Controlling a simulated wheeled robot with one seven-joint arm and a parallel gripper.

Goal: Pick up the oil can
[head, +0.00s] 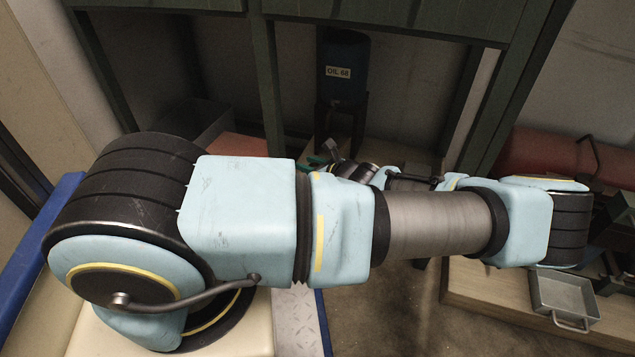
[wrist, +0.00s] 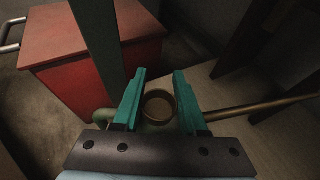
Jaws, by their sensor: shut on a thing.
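In the wrist view, the oil can (wrist: 159,107) is seen from above as a round, dull brass-grey body between the two teal fingers of my gripper (wrist: 159,86). A long thin spout runs from it to the right, and a curved handle shows at its left. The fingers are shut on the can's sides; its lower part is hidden. In the head view, my arm crosses the picture and hides most of the gripper, with only a bit of teal finger (head: 316,160) showing. I cannot make out the can clearly there.
A red box with a metal handle (wrist: 95,75) stands at the left in the wrist view, beside a dark green post. In the head view, a blue drum labelled OIL 68 (head: 342,72) stands behind, between green frame posts. A metal tray (head: 563,297) lies at the right.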

